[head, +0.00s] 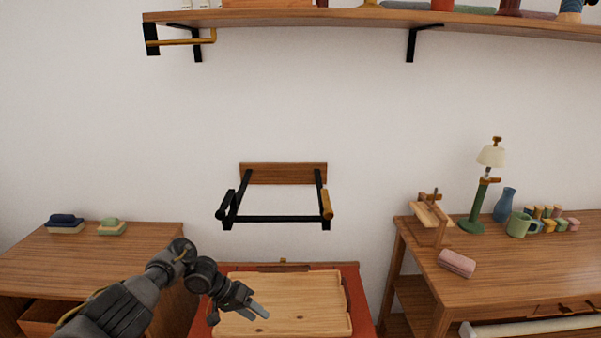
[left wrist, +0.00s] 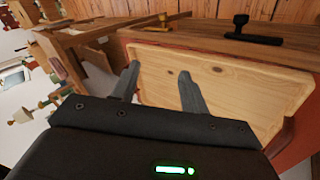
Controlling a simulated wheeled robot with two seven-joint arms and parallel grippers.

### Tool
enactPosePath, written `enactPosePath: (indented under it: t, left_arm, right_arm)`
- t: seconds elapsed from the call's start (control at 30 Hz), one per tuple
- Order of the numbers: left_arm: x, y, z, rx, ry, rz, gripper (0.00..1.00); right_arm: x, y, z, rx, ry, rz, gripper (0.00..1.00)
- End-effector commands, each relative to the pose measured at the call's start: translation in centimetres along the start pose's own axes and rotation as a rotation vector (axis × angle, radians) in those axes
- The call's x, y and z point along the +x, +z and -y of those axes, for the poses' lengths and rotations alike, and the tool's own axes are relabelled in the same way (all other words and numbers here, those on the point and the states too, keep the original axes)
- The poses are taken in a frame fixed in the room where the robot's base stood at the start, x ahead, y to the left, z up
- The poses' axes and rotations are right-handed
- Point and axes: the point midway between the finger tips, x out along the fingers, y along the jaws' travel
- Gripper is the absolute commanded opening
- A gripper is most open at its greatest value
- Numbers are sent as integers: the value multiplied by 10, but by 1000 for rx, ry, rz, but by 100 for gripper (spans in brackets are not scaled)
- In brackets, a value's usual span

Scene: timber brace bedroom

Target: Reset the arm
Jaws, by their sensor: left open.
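My left arm comes in from the lower left of the head view. Its left gripper (head: 262,312) is over the left part of a light wooden tray (head: 305,300). In the left wrist view the two fingers of the left gripper (left wrist: 160,85) are apart with nothing between them, and the tray (left wrist: 235,90) shows beyond them. Whether the fingers touch the tray cannot be told. My right gripper is in neither view.
The tray rests on a red stand (head: 364,295). A black bracket frame (head: 270,218) juts from the wall above it. A desk (head: 510,265) with a lamp (head: 480,200) and mug (head: 518,225) stands right. A wooden cabinet (head: 110,260) stands left. A shelf (head: 330,18) runs overhead.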

Motion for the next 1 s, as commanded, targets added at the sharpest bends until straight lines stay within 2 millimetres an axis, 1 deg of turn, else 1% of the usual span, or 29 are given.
enactPosePath:
  t: [0.27,0.37,0.47,0.57,0.67,0.77,0.8,0.87,0.9,0.97,1.0]
  left_arm:
    - [38,21,19,13,10,-42,45]
    - [56,32,28,21,11,-62,45]
    - [79,47,39,28,7,-87,45]
    - [106,68,52,34,-2,-115,45]
    - [134,94,67,37,-21,-146,45]
    - [166,132,86,32,-56,-176,45]
    - [181,155,96,27,-80,-186,45]
    - [202,193,112,18,-124,-201,45]
    - [214,222,123,12,-159,-207,45]
    - [229,265,139,1,-218,-208,45]
    - [236,295,149,-6,-259,-203,45]
  right_arm:
    - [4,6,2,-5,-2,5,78]
    - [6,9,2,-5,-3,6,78]
    - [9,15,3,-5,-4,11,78]
    - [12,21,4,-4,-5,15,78]
    - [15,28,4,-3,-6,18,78]
    - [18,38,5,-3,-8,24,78]
    - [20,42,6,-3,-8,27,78]
    - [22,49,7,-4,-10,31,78]
    - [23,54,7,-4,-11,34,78]
    - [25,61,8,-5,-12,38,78]
    - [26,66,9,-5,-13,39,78]
